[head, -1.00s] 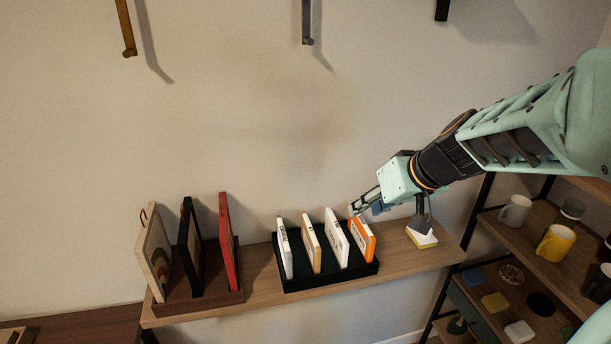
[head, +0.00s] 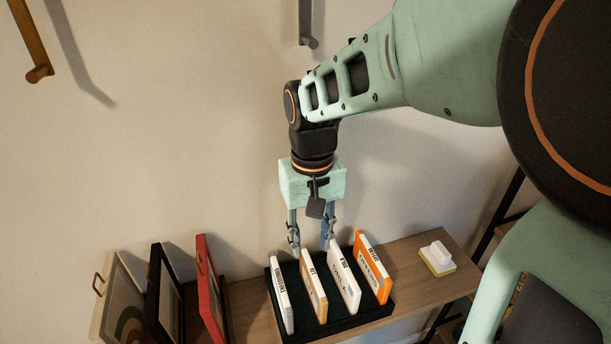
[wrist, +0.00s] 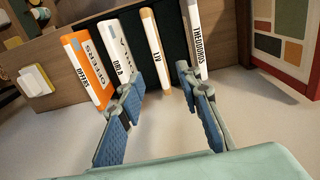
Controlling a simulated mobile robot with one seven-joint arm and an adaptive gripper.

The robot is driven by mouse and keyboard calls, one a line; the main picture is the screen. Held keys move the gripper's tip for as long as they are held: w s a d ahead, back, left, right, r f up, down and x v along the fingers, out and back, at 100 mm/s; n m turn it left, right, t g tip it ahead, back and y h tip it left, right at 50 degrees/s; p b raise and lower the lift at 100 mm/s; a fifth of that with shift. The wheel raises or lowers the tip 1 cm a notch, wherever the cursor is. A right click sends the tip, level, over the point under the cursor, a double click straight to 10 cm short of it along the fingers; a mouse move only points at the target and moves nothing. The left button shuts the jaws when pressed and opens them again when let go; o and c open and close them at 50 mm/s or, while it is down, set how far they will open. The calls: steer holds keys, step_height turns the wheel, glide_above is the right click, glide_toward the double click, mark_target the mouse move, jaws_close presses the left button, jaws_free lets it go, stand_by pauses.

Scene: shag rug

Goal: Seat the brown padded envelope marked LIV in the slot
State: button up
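The brown padded envelope marked LIV (head: 313,285) stands in the black slotted rack (head: 347,325), second from the left, with its pale labelled spine facing out. It also shows in the wrist view (wrist: 156,52), standing beyond the gap between my fingers. My gripper (head: 311,248) points down just above and behind this envelope, with its two fingers spread apart and nothing between them. In the wrist view my gripper (wrist: 160,75) is open, with one finger toward each side of LIV. The lower part of the envelope is hidden in the rack.
White THEODOROS (head: 281,295) stands left of LIV; a white one (head: 344,282) and an orange one (head: 372,268) stand right. Red (head: 213,290) and black (head: 165,295) frames stand farther left. A white-and-yellow block (head: 437,258) lies on the shelf at right.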

glide_above(313, 271)
steer(key=f, duration=0.4)
steer(key=shift+a+f, duration=0.1)
steer(key=shift+a, duration=0.15)
steer(key=shift+d+f+p, duration=0.2)
steer(key=shift+f+p, duration=0.15)
steer(key=shift+f, duration=2.65)
steer(key=shift+c, duration=0.4)
jaws_close()
